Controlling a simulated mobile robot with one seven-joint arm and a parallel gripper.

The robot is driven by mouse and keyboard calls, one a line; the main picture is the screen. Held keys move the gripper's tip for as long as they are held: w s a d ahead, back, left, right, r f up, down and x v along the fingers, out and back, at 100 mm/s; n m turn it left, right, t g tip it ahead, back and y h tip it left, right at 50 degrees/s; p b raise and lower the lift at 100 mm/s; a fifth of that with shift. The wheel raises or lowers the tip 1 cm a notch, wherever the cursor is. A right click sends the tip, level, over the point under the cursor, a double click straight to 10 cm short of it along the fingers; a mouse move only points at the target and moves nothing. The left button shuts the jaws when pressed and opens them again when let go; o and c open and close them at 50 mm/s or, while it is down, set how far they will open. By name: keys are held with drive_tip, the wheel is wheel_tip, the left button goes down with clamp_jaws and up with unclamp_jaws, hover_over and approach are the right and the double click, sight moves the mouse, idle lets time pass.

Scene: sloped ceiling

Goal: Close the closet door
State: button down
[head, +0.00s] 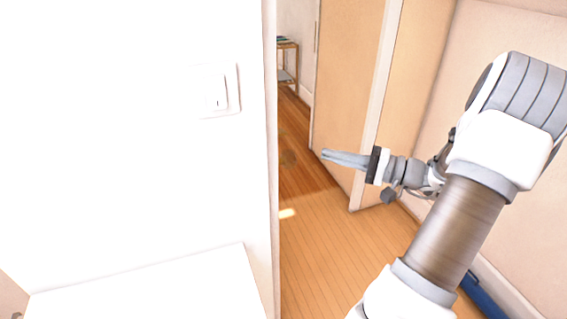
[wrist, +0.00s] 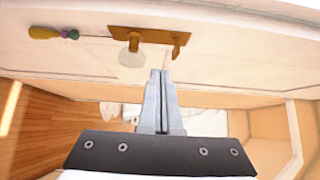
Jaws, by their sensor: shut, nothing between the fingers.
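A beige door (head: 345,85) stands open beyond the white wall, with a pale vertical edge on its right. I cannot tell for sure that it is the closet door. My gripper (head: 323,154) points left in front of the lower part of this door; whether it touches is unclear. In the wrist view my gripper (wrist: 160,72) has its fingers together with nothing between them. Just beyond the tips is a pale panel (wrist: 230,50) with a brass plate (wrist: 152,35) and a round pale knob (wrist: 132,55).
A white wall with a light switch (head: 218,92) fills the left, above a white surface (head: 150,285). The wooden floor (head: 310,250) is clear between wall and door. A small shelf (head: 287,60) stands in the far room. A blue object (head: 483,296) lies at the lower right.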

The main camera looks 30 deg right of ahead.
sight(281, 161)
drive_tip(key=shift+s+a+f+b+x, duration=0.1)
drive_tip(key=shift+b+x, duration=0.3)
drive_tip(key=shift+x, duration=1.75)
drive_tip(key=shift+s+a+f+b+x, duration=0.15)
drive_tip(key=shift+b+x, duration=0.2)
drive_tip(key=shift+x, duration=1.8)
drive_tip(key=shift+a+f+b+x, duration=0.1)
drive_tip(key=shift+b+x, duration=0.3)
drive_tip(key=shift+x, duration=1.7)
